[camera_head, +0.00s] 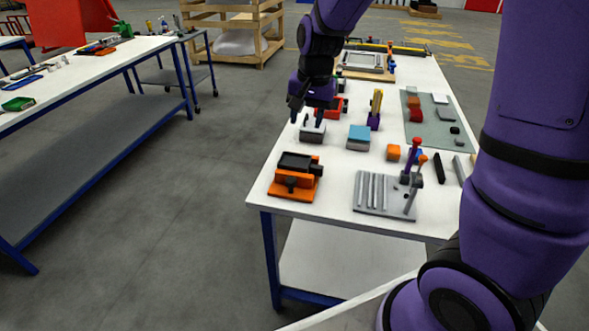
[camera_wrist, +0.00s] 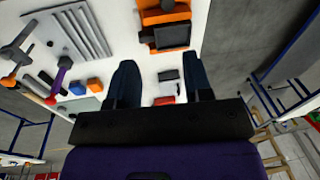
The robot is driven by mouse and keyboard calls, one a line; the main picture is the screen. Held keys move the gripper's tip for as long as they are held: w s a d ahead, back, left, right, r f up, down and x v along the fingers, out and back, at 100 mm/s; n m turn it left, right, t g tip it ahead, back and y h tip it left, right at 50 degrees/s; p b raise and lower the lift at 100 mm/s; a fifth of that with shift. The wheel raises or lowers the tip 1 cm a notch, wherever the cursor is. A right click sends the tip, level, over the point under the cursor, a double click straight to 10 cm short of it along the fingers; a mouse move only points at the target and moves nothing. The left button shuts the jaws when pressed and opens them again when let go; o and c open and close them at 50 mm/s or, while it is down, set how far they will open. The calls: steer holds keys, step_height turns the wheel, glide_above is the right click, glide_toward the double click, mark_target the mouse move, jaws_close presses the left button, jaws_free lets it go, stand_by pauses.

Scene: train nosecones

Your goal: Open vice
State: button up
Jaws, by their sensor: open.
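The vice (camera_head: 296,176) is orange with dark jaws and a small dark handle on its front side. It stands on the near left corner of the white table. I cannot tell how far its jaws are apart. In the wrist view the orange vice (camera_wrist: 160,18) shows at the top, beyond my fingertips. My gripper (camera_head: 307,121) hangs above the table, behind the vice and apart from it. In the wrist view my gripper (camera_wrist: 160,76) has its two dark fingers spread wide, with nothing held between them.
A grey block (camera_head: 313,134) lies below my gripper. A blue-topped block (camera_head: 358,137), an orange cube (camera_head: 393,152) and a grey tool rack (camera_head: 371,192) stand to the right. A red-orange object (camera_head: 335,108) is behind. The floor left of the table is clear.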

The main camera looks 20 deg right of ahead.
mark_target(291, 180)
steer(key=w+f+m, duration=0.1)
steer(key=f, duration=0.6)
steer(key=w+a+f+m, duration=0.1)
steer(key=w+f, duration=0.1)
steer(key=f, duration=0.6)
steer(key=w+a+f+m+g+h, duration=0.1)
steer(key=w+f, duration=0.1)
steer(key=f, duration=0.6)
steer(key=shift+w+f, duration=0.15)
steer(key=shift+w, duration=0.05)
steer(key=c, duration=0.6)
steer(key=shift+n, duration=2)
steer(key=shift+c, duration=0.2)
